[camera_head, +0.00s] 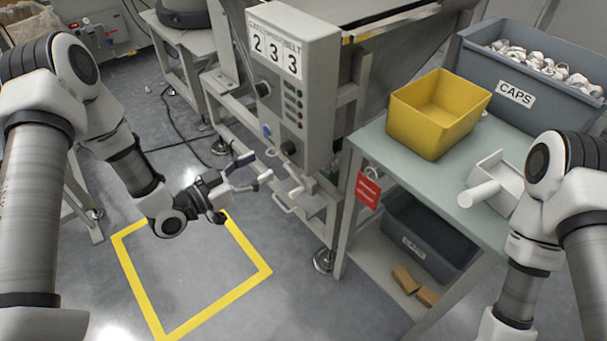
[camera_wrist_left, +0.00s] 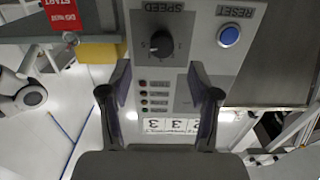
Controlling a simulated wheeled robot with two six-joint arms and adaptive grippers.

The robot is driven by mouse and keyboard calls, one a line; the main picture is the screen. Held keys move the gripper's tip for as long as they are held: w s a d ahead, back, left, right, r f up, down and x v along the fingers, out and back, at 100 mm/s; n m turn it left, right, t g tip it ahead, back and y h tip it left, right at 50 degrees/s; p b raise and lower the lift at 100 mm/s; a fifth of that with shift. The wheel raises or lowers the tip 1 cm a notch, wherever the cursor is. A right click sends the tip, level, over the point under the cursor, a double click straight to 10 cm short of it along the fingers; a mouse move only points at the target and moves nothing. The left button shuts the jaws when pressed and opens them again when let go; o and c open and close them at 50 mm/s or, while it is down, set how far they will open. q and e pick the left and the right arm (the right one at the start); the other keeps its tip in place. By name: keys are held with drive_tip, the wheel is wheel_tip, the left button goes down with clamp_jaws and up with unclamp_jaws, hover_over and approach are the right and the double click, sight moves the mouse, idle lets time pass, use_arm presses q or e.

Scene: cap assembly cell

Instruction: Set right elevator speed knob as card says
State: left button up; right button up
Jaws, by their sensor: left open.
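A grey control box (camera_head: 308,85) carries a card (camera_head: 275,50) with the digits 2, 3, 3; its small heading is only partly legible. Low on the box are a black knob (camera_head: 288,147) and a blue button (camera_head: 266,130). The left wrist view shows the panel upside down, with a black knob (camera_wrist_left: 161,43) labelled SPEED, the blue RESET button (camera_wrist_left: 229,36) and the card (camera_wrist_left: 172,126). The knob's setting is too small to read. My left gripper (camera_head: 258,169) is open and empty in front of the panel, apart from the knob. My right gripper is out of view.
Another dark knob (camera_head: 263,89) sits higher on the box. A green-grey table (camera_head: 400,165) at the right holds a yellow bin (camera_head: 430,130), a grey CAPS crate (camera_head: 500,85) and a white scoop (camera_head: 490,187). A red tag (camera_head: 367,191) hangs at its edge. Floor inside the yellow outline is clear.

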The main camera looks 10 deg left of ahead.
sight(284, 152)
use_arm(q)
drive_tip(key=b+x, duration=0.1)
drive_tip(key=x, duration=0.6)
drive_tip(key=shift+w+r, duration=0.1)
drive_tip(key=shift+a, duration=0.1)
drive_tip(key=c, duration=1.2)
